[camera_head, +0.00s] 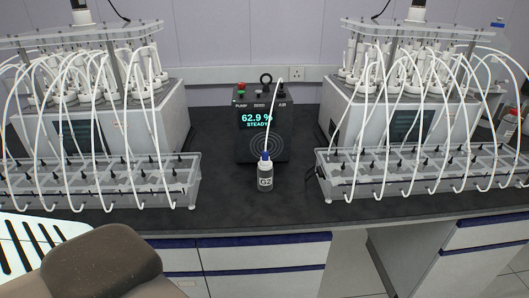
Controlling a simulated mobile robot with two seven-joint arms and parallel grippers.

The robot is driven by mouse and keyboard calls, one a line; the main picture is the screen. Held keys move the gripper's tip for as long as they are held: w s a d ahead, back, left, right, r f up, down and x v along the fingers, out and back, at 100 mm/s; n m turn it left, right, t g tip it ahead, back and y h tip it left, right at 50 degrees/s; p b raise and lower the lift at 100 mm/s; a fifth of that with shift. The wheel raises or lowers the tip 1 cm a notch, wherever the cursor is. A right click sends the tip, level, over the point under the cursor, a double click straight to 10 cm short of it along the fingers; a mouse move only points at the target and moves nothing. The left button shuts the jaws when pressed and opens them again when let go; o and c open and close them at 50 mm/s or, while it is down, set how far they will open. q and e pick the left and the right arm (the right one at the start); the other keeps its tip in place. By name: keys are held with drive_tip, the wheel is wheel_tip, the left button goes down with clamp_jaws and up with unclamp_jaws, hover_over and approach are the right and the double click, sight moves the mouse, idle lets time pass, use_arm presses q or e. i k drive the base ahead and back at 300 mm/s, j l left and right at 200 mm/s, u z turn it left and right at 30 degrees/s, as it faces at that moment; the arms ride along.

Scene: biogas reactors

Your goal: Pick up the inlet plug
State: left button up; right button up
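A small bottle labelled G2 (265,178) stands upright on the dark bench in front of the black control box. A blue piece (265,156) sits on top of the bottle. A thin white tube (272,115) runs from the AIR side of the box down to it. I cannot tell for sure whether this blue piece is the inlet plug. Neither of my grippers shows in the head view.
The black control box (262,150) reads 62.9 % STEADY. Reactor units stand left (105,128) and right (400,125), with tubes arching into clear racks (185,187) (330,182). The dark bench top (225,212) is bare around the bottle.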

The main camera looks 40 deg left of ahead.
sight(266, 153)
drive_tip(key=i+l, duration=0.15)
drive_tip(key=i, duration=0.4)
drive_tip(key=i+l+u, duration=0.25)
drive_tip(key=j+u, duration=0.1)
drive_tip(key=u, duration=1.05)
